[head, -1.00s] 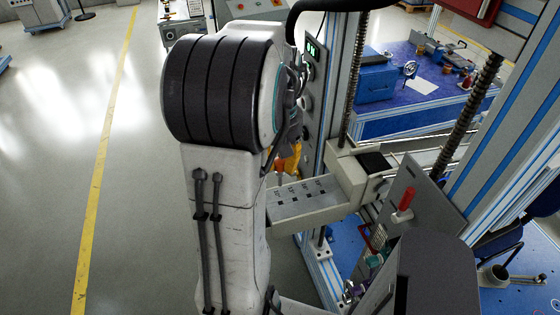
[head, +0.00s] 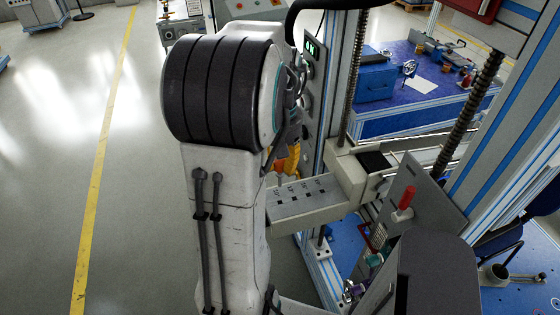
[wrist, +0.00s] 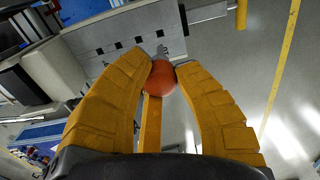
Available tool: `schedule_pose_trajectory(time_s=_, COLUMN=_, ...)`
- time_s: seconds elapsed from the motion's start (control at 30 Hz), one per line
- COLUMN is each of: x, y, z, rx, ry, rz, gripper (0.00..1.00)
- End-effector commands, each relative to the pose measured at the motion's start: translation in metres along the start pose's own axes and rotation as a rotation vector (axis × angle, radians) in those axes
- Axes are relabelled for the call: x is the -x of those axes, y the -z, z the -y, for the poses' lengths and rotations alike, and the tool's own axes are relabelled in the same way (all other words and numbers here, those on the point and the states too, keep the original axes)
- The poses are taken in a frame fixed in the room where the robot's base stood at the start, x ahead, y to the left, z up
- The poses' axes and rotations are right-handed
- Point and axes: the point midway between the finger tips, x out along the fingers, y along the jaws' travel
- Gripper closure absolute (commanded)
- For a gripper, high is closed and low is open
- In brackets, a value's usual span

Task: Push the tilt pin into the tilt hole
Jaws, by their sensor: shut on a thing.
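The tilt pin has an orange-red ball knob (wrist: 160,82) and a short grey shank (wrist: 161,53). My gripper (wrist: 163,68), with yellow fingers, is shut on the knob in the wrist view. The shank points toward the pale plate with a row of small dark holes (wrist: 97,78). Whether its tip is in a hole or short of it cannot be told. In the head view my gripper (head: 290,161) is mostly hidden behind my arm, just beyond the holed plate (head: 330,203). The holes show as dark squares with small labels.
A grey machine block (head: 350,170) adjoins the plate's right end, beside an upright aluminium frame (head: 345,85). A red-handled lever (head: 405,200) stands at the right. A blue bench (head: 430,110) is behind. Open floor (head: 50,180) lies left.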

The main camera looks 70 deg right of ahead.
Motion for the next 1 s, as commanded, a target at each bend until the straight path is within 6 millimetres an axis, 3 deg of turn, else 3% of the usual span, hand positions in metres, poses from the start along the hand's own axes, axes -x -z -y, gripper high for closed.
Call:
schedule_pose_trajectory(time_s=0.6, x=-0.045, y=0.0, z=0.0, rx=0.0, ry=0.0, rz=0.001, gripper=1.0)
schedule_pose_trajectory(time_s=1.0, x=-0.053, y=0.0, z=0.0, rx=0.0, ry=0.0, rz=0.0, gripper=1.0)
